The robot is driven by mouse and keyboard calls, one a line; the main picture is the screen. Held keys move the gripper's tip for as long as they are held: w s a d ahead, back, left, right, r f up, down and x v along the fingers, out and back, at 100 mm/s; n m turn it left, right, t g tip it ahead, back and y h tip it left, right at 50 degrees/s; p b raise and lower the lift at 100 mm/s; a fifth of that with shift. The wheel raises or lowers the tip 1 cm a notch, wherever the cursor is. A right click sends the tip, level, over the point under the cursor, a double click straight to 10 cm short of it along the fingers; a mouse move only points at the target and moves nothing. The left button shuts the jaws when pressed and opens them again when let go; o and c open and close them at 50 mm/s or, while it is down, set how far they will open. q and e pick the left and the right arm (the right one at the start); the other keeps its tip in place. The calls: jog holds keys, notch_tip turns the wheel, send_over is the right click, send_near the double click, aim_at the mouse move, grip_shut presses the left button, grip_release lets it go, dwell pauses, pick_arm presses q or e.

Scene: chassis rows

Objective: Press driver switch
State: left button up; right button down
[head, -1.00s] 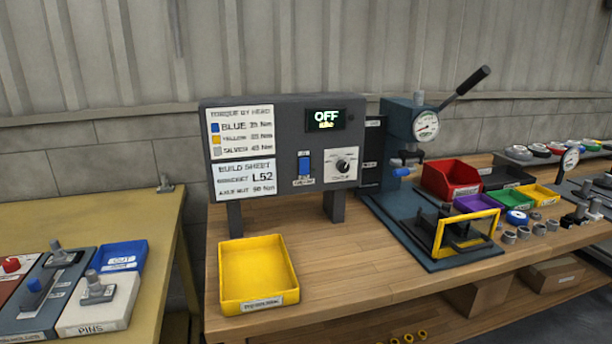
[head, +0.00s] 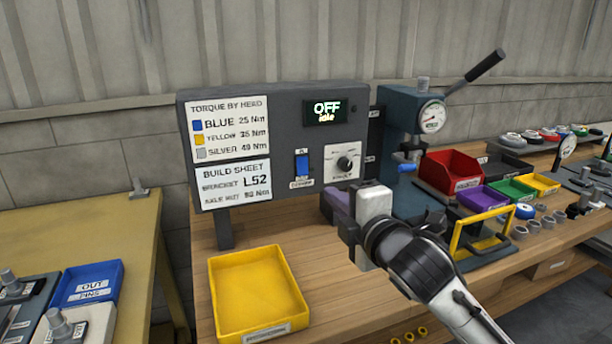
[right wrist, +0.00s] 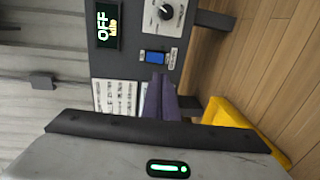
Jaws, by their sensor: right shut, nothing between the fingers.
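The driver switch (head: 302,166) is a blue rocker on the front of the dark grey control box (head: 270,130), left of a round knob (head: 344,163). The display (head: 325,111) above reads OFF. My right gripper (head: 328,203) is shut and empty, its purple fingers in front of the box, below and to the right of the switch and apart from it. In the right wrist view the switch (right wrist: 155,57) lies just beyond the shut purple fingertips (right wrist: 158,80). My left gripper is not in view.
A yellow tray (head: 258,290) stands on the wooden bench below the box. A press (head: 413,125) with a long lever stands to the right. A second table (head: 90,230) is at the left.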

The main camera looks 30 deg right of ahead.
send_near(303, 173)
jog(key=x, duration=0.6)
jog(key=shift+w+d, duration=0.1)
jog(key=shift+w, duration=0.1)
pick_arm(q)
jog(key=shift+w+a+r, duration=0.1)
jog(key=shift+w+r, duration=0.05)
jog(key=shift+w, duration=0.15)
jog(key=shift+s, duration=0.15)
